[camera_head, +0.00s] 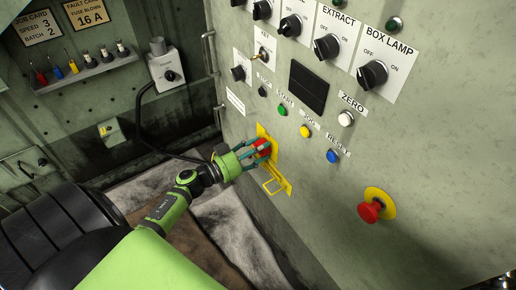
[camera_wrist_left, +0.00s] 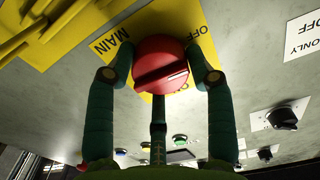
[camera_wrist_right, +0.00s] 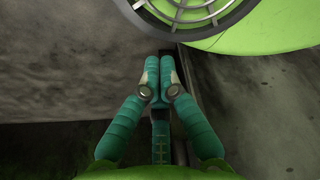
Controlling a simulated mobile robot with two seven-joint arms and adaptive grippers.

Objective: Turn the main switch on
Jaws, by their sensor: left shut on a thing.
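The main switch is a round red knob (camera_head: 263,146) on a yellow plate (camera_head: 274,170) low on the left part of the panel. In the left wrist view the red knob (camera_wrist_left: 160,68) has a raised grip bar across it, and the yellow plate (camera_wrist_left: 113,40) reads MAIN and OFF. My left gripper (camera_head: 257,148) is at the knob, its teal fingers closed around opposite sides of it. Part of the knob is hidden by the fingers in the head view. In the right wrist view my right gripper (camera_wrist_right: 160,68) has its fingertips together, with nothing between them.
A yellow hasp-like bracket (camera_head: 275,187) hangs just below the switch. A red emergency button (camera_head: 370,211) is to the right. Green (camera_head: 282,110), yellow (camera_head: 305,131) and blue (camera_head: 332,156) buttons sit above right. A grey box with a cable (camera_head: 167,70) is on the side wall.

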